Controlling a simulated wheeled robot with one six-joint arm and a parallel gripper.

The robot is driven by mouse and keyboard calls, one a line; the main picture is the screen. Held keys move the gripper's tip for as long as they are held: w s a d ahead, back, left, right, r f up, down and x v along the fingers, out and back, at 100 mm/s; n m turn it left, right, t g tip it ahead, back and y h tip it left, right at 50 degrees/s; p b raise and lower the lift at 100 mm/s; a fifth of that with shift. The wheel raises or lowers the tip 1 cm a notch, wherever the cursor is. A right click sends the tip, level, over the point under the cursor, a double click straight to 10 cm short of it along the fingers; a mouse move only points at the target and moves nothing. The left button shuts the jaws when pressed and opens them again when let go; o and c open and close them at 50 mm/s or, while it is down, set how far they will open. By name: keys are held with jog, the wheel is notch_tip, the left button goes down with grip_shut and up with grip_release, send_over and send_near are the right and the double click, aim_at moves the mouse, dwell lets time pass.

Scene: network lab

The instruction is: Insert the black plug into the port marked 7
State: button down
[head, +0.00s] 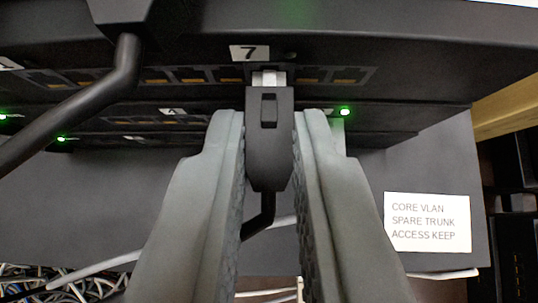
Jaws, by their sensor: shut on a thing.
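The black plug (269,140) is held between the two grey fingers of my gripper (269,145). Its pale tip (268,78) points up the picture, at the row of ports just under the label 7 (249,53). The tip overlaps the port marked 7; how far it is inside, I cannot tell. The port opening itself is mostly hidden by the plug. The plug's black cable (262,218) hangs down and bends left between my fingers.
A thick black cable (119,75) with a dark plug crosses the upper left. More ports (188,76) lie on both sides. A lower unit has green lights (345,111). A white label card (427,222) is at the right. Loose cables (60,285) lie at bottom left.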

jog(key=shift+w, duration=0.3)
dwell(0.5)
jog(key=c, duration=1.3)
grip_release()
jog(key=shift+c, duration=0.2)
jog(key=v, duration=1.7)
jog(key=shift+r, duration=0.2)
jog(key=shift+s, duration=0.15)
jog(key=s+a+f+t, duration=0.2)
jog(key=s+a+t, duration=0.1)
jog(key=s, duration=1)
jog(key=s+a+f+t, duration=0.2)
jog(key=s+a+t, duration=0.2)
jog(key=s, duration=0.9)
jog(key=shift+s+a+f, duration=0.15)
jog(key=shift+s+a, duration=0.25)
jog(key=shift+a, duration=0.35)
